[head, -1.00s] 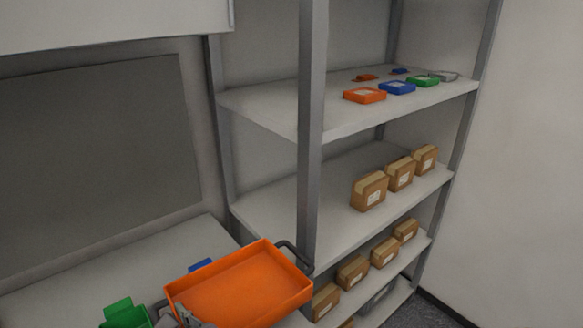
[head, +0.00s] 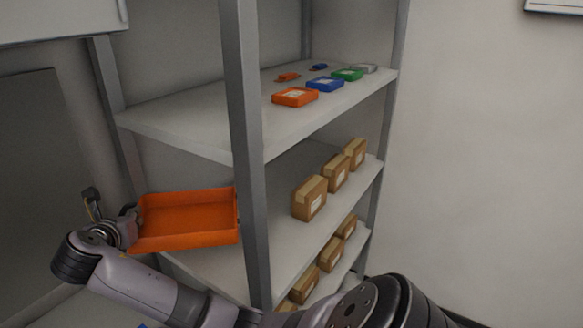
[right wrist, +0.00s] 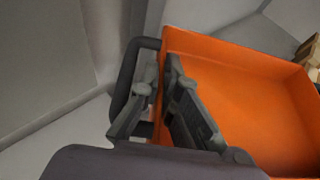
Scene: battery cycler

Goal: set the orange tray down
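The orange tray (head: 190,218) is shallow and empty, and hangs in the air left of the rack's front post, at about middle-shelf height in the picture. My right gripper (head: 127,222) is at the tray's left end. In the right wrist view its fingers (right wrist: 165,100) straddle the near wall of the tray (right wrist: 245,90), one inside and one outside, beside a dark handle (right wrist: 122,80). The fingers appear closed on that wall. I cannot tell whether the tray's far end is over the middle shelf (head: 285,225). My left gripper is not in view.
A grey post (head: 247,150) stands just right of the tray. The upper shelf (head: 190,120) holds orange, blue, green and grey items at its right part; its left is bare. Cardboard boxes (head: 310,198) stand on the middle shelf's right side, with more below.

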